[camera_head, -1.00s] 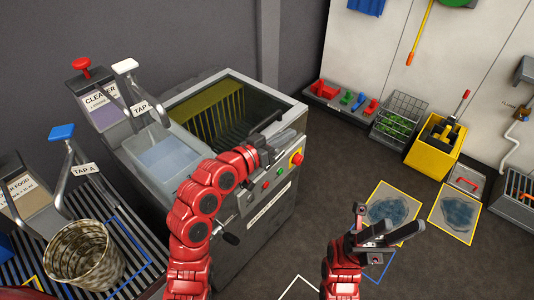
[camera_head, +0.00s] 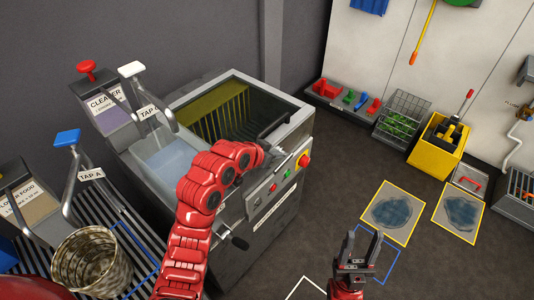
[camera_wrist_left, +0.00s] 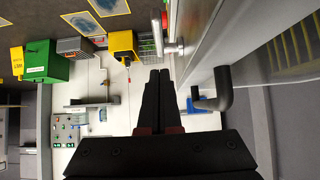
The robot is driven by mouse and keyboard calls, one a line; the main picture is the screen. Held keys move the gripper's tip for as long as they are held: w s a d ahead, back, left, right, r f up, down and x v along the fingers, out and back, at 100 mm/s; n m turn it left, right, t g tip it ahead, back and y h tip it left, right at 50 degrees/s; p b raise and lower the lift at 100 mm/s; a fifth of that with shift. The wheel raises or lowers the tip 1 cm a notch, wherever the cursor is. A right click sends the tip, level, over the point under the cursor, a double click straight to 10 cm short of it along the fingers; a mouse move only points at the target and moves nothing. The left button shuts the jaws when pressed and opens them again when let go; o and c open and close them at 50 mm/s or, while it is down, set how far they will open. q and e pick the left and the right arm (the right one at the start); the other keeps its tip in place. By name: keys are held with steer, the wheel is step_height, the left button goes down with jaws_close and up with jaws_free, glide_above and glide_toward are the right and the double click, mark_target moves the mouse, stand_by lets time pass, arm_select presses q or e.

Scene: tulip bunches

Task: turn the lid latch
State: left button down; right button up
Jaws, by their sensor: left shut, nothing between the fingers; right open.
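The grey machine (camera_head: 265,220) stands left of centre in the head view, its framed top lid (camera_head: 296,106) lying over a dark interior with a yellow grille. My left gripper (camera_head: 298,153) is at the machine's front top edge, partly hidden by its own red arm. In the left wrist view its black fingers (camera_wrist_left: 158,76) are shut and empty. A dark bent handle (camera_wrist_left: 222,90) is just right of them, apart from the fingertips. A silver knob-like part (camera_wrist_left: 173,48) is beyond the tips; I cannot tell which one is the latch. My right gripper (camera_head: 362,248) is open and empty, fingers pointing up.
A red button (camera_head: 304,160) is on the machine's front panel near my left gripper. A yellow bin (camera_head: 437,143) and framed floor mats (camera_head: 393,213) are at right. The floor between is clear.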

mark_target(278, 168)
arm_select(q)
steer(key=shift+w+d+f+p, duration=0.15)
steer(key=shift+w+f, duration=0.05)
steer(key=shift+f, duration=0.95)
steer(key=shift+w+d+f+p, duration=0.1)
steer(key=shift+w+f+p, duration=0.05)
steer(key=shift+f, duration=0.95)
steer(key=f+b, duration=0.2)
steer(key=shift+s+a+b, duration=0.15)
steer(key=shift+s+b, duration=0.15)
steer(key=shift+r, duration=0.1)
